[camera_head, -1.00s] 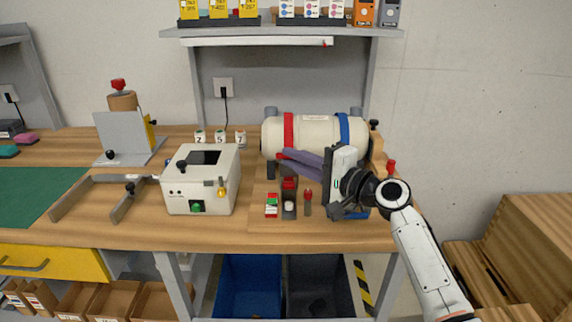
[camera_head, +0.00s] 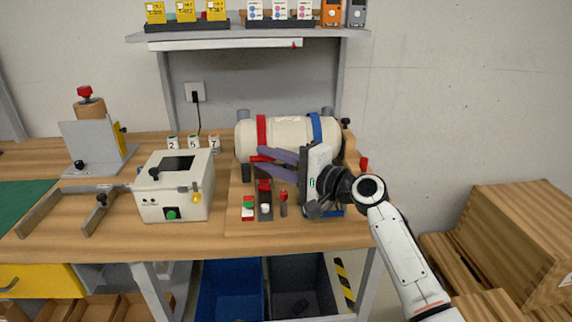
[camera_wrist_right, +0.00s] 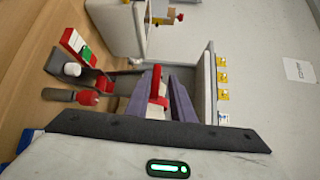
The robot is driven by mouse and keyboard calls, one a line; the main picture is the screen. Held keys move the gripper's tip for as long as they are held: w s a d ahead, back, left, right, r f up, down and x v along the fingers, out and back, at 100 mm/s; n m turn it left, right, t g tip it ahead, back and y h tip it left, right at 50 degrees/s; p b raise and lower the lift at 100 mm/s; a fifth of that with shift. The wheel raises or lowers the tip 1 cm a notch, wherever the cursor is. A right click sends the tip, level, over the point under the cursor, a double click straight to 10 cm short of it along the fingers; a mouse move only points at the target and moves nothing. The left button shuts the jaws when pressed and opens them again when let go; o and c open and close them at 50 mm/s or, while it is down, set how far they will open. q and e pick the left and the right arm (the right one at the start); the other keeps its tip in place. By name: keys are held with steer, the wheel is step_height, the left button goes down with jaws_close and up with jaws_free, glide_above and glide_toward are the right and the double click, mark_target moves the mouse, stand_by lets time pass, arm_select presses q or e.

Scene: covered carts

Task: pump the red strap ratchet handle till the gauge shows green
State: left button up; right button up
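The white drum (camera_head: 288,135) lies on the bench with a red strap (camera_head: 261,130) and a blue strap (camera_head: 316,127) over it. My right gripper (camera_head: 257,161) is at the drum's front, its purple fingers pointing left and spread apart. The red ratchet handle (camera_wrist_right: 157,82) shows between the fingers in the right wrist view, with gaps beside it. The red handle part also shows between them in the head view. The gauge (camera_head: 248,208), with red, green and white parts, lies in front; its exact reading is too small to tell. My left gripper is out of view.
A red-tipped lever (camera_head: 283,197) and a white-knobbed block (camera_head: 265,207) stand right of the gauge, close below my gripper. A white box (camera_head: 173,198) stands to the left. A shelf (camera_head: 250,34) hangs above. The bench's front strip is clear.

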steer(key=v, duration=0.9)
steer(key=shift+d, duration=0.35)
steer(key=shift+s, duration=0.1)
